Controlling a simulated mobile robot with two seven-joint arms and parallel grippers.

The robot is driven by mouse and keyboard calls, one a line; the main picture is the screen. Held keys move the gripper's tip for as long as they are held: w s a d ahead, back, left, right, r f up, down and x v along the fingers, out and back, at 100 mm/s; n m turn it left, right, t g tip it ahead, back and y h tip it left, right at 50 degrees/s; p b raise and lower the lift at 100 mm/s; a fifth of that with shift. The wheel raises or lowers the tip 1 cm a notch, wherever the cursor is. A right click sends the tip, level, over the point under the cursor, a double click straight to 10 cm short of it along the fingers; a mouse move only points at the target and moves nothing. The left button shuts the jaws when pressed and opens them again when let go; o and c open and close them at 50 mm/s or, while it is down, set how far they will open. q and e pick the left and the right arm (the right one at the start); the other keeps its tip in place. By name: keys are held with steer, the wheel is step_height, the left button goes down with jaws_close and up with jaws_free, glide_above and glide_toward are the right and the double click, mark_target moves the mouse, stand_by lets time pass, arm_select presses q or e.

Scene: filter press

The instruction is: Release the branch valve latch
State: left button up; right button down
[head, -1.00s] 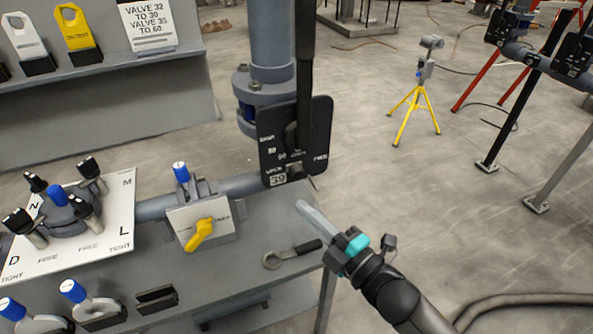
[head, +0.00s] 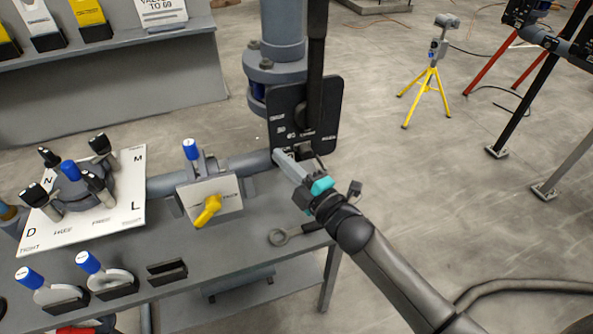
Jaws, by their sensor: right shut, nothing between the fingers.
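A black valve plate (head: 296,112) with white lettering hangs on the grey vertical pipe (head: 282,35). A long black lever (head: 316,70) stands upright in front of it. A small dark latch piece (head: 304,151) sits at the plate's lower edge, partly hidden by my right gripper. My right gripper (head: 280,157) is shut and empty, its fingertips at the plate's lower left corner, over where the number tag was. I cannot tell whether it touches the plate or latch. My left gripper is not in view.
A ring-ended tool (head: 281,237) lies on the grey bench (head: 190,250). A white board (head: 122,208) with several clamps is at left. A yellow tripod (head: 431,92) stands on open floor.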

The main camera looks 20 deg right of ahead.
mark_target(312, 152)
steer(key=d, duration=0.2)
steer(key=d+f, duration=0.1)
steer(key=shift+d, duration=0.4)
steer(key=shift+w+d, duration=0.1)
steer(key=shift+d, duration=1.7)
